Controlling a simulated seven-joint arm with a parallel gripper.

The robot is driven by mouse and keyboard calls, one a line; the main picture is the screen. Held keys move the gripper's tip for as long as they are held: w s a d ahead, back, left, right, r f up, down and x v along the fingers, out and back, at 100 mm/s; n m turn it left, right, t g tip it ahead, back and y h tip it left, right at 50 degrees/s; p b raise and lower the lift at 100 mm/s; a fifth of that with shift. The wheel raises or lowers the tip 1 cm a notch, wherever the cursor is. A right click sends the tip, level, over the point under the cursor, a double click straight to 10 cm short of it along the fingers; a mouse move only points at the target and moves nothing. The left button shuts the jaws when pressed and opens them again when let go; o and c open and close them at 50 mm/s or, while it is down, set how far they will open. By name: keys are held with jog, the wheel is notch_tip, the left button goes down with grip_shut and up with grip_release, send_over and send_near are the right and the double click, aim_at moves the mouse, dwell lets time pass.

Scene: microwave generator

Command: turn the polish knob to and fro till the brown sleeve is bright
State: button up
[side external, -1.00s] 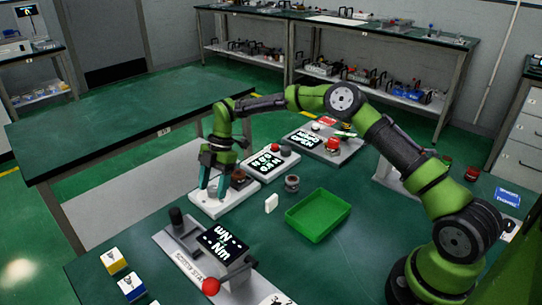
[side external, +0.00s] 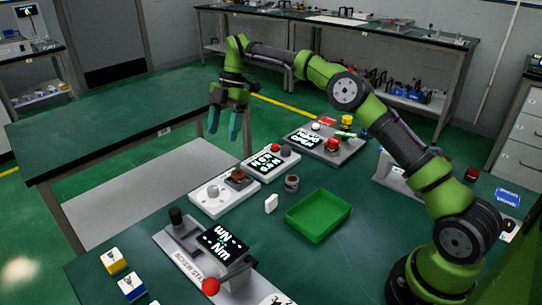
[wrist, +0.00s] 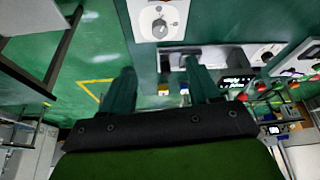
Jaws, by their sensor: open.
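The polish knob (side external: 212,191) is a light grey round knob on a white base (side external: 222,205). A round knob on a white plate also shows at the top of the wrist view (wrist: 160,28). The brown sleeve (side external: 237,177) sits at the far end of the same base and looks dark brown. My gripper (side external: 224,132) is open and empty, raised well above and behind the knob, touching nothing. Its two dark green fingers stand apart in the wrist view (wrist: 161,82).
A black screen with white text (side external: 266,163) stands behind the base. A grey ring-like part (side external: 292,183), a small white block (side external: 271,203) and an empty green tray (side external: 319,236) lie to the right. A screw station (side external: 185,262) is in front.

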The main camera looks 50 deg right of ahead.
aim_at(212, 188)
jog(key=shift+d+r, duration=0.1)
jog(key=shift+r, duration=0.25)
jog(key=s+d+r+m+t, duration=0.2)
jog(key=s+r+m, duration=0.1)
jog(key=s+m, duration=0.15)
jog(key=w+a+f+m, duration=0.1)
jog(key=a+f, duration=0.1)
jog(key=f, duration=0.4)
jog(key=w+a+f+m, duration=0.1)
jog(key=a+f+m, duration=0.1)
jog(key=f, duration=0.4)
jog(key=w+a+f+m+t, duration=0.1)
jog(key=a+f, duration=0.3)
jog(key=f, duration=0.2)
jog(key=shift+w+a+f+m+h, duration=0.15)
jog(key=shift+a+f+m+h, duration=0.1)
jog(key=shift+f+h, duration=0.15)
